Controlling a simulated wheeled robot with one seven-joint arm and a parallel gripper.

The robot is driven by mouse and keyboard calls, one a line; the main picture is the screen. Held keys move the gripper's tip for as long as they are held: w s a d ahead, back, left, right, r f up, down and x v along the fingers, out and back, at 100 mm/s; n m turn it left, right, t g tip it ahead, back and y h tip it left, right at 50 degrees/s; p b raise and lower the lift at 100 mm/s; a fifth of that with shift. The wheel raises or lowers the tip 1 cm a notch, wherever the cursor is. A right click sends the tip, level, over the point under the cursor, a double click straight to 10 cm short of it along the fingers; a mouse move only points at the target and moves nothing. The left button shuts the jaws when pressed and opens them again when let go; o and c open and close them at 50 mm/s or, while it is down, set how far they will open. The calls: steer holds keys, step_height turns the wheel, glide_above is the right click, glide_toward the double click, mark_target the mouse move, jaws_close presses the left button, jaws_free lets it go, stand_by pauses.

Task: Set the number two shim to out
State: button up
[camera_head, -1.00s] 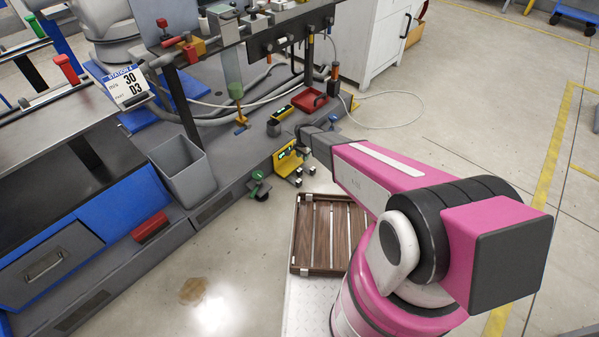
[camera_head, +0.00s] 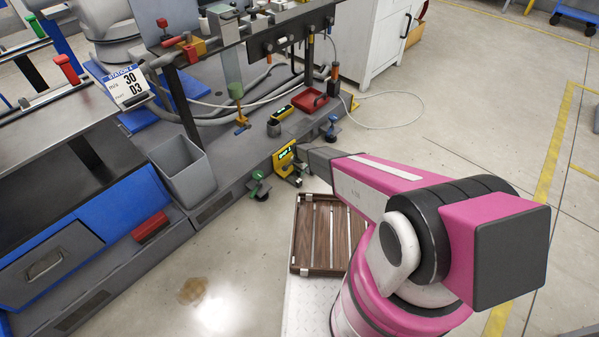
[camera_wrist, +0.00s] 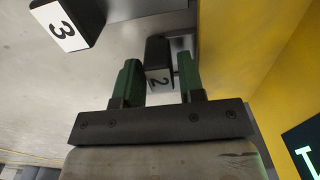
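The number two shim (camera_wrist: 160,77) is a dark block with a white face marked 2, at the middle of the wrist view. My gripper (camera_wrist: 158,78) has its two green fingers on either side of this shim, open, with narrow gaps that seem to remain. A dark block marked 3 (camera_wrist: 68,25) sits at the upper left, clear of the fingers. The yellow fixture (camera_wrist: 230,60) fills the right side of the wrist view, and it shows in the head view (camera_head: 284,160) by the bench foot. My fingers are hard to make out in the head view.
A lit display (camera_wrist: 304,152) is on the fixture's dark panel. A green-topped knob (camera_head: 258,184) stands left of the fixture. A slatted wooden tray (camera_head: 298,232) lies in front of it.

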steer(key=shift+f, duration=0.3)
steer(key=shift+c, duration=0.3)
jaws_close()
steer(key=shift+s+d, duration=0.85)
steer(key=shift+d, duration=0.25)
steer(key=shift+s+d, duration=0.85)
steer(key=shift+d, duration=0.2)
steer(key=shift+o, duration=0.3)
jaws_free()
steer(key=shift+r, duration=0.15)
step_height(320, 180, up, 11)
steer(key=shift+f, duration=0.2)
